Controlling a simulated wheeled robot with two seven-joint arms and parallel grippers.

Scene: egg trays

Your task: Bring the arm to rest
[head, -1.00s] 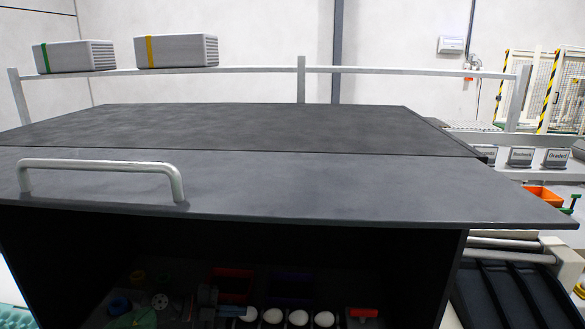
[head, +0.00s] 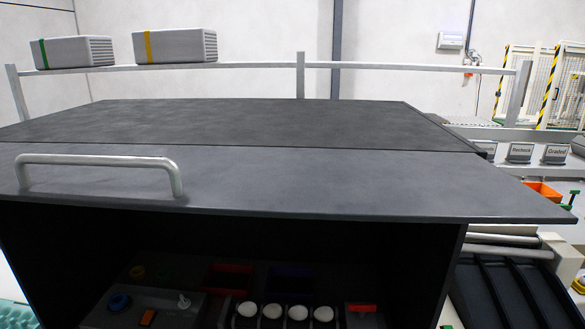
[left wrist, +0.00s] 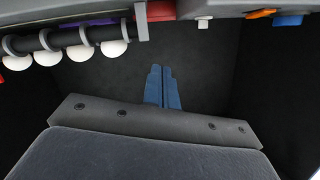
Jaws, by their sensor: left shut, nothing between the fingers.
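My left gripper shows in the left wrist view, its two blue fingers (left wrist: 163,88) pressed together with nothing between them. It points into a dark enclosure. It is not visible in the head view. Several white eggs (head: 272,311) sit in a row on a dark rack inside the cabinet. They also show in the left wrist view (left wrist: 80,53) at the upper left, apart from the fingers. My right gripper is in neither view.
The dark cabinet (head: 240,180) has a flat top with a metal handle (head: 100,160) and an open front. Inside are a grey control box (head: 170,305) with a blue knob (head: 119,301), a red block (head: 361,308), a red bin (head: 230,275) and a blue bin (head: 291,279).

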